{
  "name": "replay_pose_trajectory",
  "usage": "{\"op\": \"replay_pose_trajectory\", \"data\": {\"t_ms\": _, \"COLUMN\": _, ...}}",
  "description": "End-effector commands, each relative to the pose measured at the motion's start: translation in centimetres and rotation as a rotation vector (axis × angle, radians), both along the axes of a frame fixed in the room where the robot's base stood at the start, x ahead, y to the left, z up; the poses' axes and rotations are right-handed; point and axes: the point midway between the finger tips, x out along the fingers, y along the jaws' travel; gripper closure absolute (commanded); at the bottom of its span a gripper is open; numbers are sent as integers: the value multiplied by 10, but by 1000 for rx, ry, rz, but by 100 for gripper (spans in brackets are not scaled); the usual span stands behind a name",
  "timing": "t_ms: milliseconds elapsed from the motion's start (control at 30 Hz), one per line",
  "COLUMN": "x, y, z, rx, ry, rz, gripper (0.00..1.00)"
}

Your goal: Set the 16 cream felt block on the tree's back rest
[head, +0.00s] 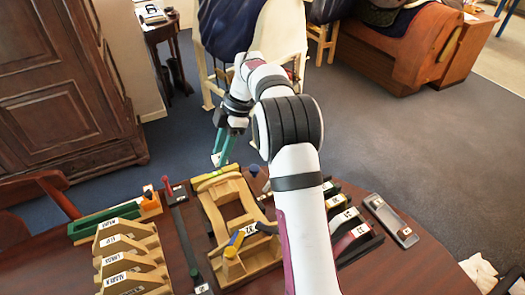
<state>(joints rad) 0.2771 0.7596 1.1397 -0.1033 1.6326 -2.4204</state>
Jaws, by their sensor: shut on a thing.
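My gripper (221,157) with teal fingers hangs over the far edge of the table, beyond the wooden tree and higher than it. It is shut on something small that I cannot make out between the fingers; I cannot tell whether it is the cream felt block. The pale wooden tree (234,190) lies in the middle of the table, apart from the gripper. My arm hides part of the tree's right side. I cannot read a 16 on any block.
A rack of cream labelled pieces (125,262) and a green-topped tray (105,222) stand left. A dark long tool (181,225) lies beside the tree. Labelled curved pieces (355,238) and a grey metal tray (390,220) are right.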

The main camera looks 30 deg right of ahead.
Motion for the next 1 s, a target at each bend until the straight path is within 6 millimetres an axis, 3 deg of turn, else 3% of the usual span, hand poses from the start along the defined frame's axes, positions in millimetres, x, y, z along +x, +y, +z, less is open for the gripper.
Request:
{"op": "replay_pose_trajectory", "data": {"t_ms": 167, "x": 1, "y": 5, "z": -6, "rx": 0, "ry": 0, "rz": 25, "gripper": 100}}
{"op": "replay_pose_trajectory", "data": {"t_ms": 833, "x": 0, "y": 4, "z": -74, "rx": 0, "ry": 2, "rz": 19, "gripper": 100}}
{"op": "replay_pose_trajectory", "data": {"t_ms": 1000, "x": 0, "y": 4, "z": -75, "rx": 0, "ry": 0, "rz": 18, "gripper": 100}}
